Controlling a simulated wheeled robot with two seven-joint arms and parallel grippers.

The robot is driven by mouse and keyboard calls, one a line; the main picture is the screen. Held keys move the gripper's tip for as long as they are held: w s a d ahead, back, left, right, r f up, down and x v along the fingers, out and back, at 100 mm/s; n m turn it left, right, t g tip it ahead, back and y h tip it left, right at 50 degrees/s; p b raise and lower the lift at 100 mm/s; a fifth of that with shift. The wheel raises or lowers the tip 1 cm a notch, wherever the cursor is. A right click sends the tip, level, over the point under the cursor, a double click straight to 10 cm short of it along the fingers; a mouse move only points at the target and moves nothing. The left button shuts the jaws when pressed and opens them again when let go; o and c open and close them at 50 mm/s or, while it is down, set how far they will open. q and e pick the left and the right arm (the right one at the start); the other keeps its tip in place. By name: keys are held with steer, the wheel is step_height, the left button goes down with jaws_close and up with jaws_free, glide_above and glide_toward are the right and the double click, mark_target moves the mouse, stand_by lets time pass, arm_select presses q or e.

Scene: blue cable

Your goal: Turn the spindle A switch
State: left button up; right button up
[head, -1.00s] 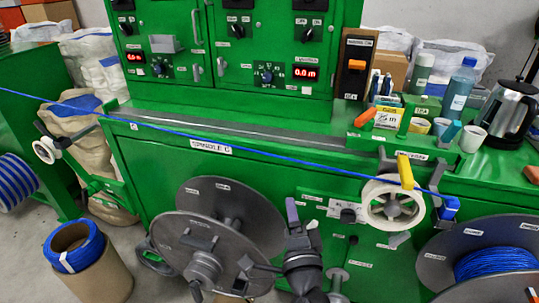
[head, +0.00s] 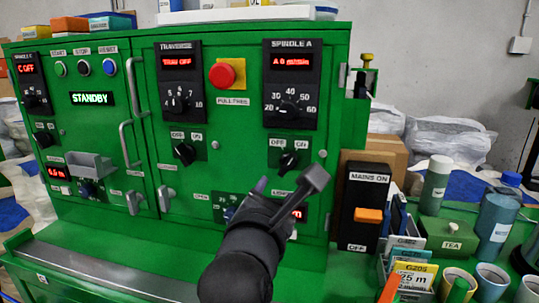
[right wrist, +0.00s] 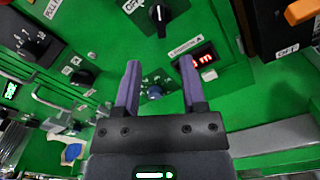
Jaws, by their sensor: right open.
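The spindle A switch (head: 288,161) is a black knob on a green plate marked OFF and ON, below the black SPINDLE A dial panel (head: 291,84). Its setting is hard to tell. In the right wrist view a black knob (right wrist: 158,18) by an OFF label shows at the top, beyond the fingertips. My right gripper (head: 289,183) is in front of the cabinet, just below the switch and apart from it. Its purple fingers (right wrist: 160,65) are open and empty. It partly covers a lower knob and red display. My left gripper is out of view.
A red stop button (head: 226,74) and the traverse switch (head: 184,153) are to the left. The MAINS switch box (head: 362,205) stands right of the cabinet, with cups, bottles and boxes beyond. Door handles (head: 130,145) stick out at left.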

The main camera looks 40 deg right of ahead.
mark_target(286, 167)
steer(key=x, duration=0.9)
steer(key=shift+w+d, duration=0.1)
steer(key=shift+d, duration=0.2)
jaws_close()
